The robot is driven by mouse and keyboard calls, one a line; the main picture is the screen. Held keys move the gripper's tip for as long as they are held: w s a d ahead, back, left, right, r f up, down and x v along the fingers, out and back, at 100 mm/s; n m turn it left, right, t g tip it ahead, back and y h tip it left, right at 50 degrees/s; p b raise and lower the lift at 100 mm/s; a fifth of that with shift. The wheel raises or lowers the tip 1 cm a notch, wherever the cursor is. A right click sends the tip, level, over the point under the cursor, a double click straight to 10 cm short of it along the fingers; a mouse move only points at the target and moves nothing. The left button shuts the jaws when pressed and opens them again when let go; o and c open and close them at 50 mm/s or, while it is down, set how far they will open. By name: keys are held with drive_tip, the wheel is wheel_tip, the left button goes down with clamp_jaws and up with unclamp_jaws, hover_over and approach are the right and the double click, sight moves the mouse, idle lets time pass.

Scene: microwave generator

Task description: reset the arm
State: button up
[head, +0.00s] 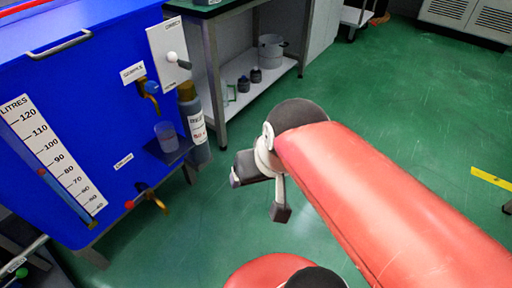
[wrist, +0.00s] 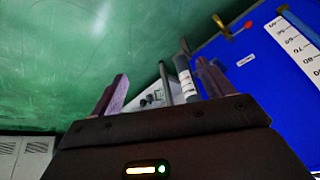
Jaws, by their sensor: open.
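My gripper (head: 258,196) hangs over the green floor at the end of my red arm, to the right of the blue tank (head: 75,75). Its two fingers are spread apart with nothing between them. In the wrist view my gripper (wrist: 162,85) also shows open and empty, with both fingers reaching up from its dark body. The wrist picture looks turned over, with the blue tank (wrist: 235,55) at the right. My gripper touches nothing that I can see.
A grey bottle (head: 193,115) and a clear cup (head: 166,135) on a small ledge stand by the tank. Brass taps (head: 150,90) stick out from its front. A shelved bench (head: 215,75) holds a metal pot (head: 271,50).

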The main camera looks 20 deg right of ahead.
drive_tip(key=shift+s+d+r+n+t+h, duration=0.3)
drive_tip(key=shift+s+d+r, duration=0.2)
drive_tip(key=shift+d, duration=0.15)
drive_tip(key=shift+r+p, duration=0.7)
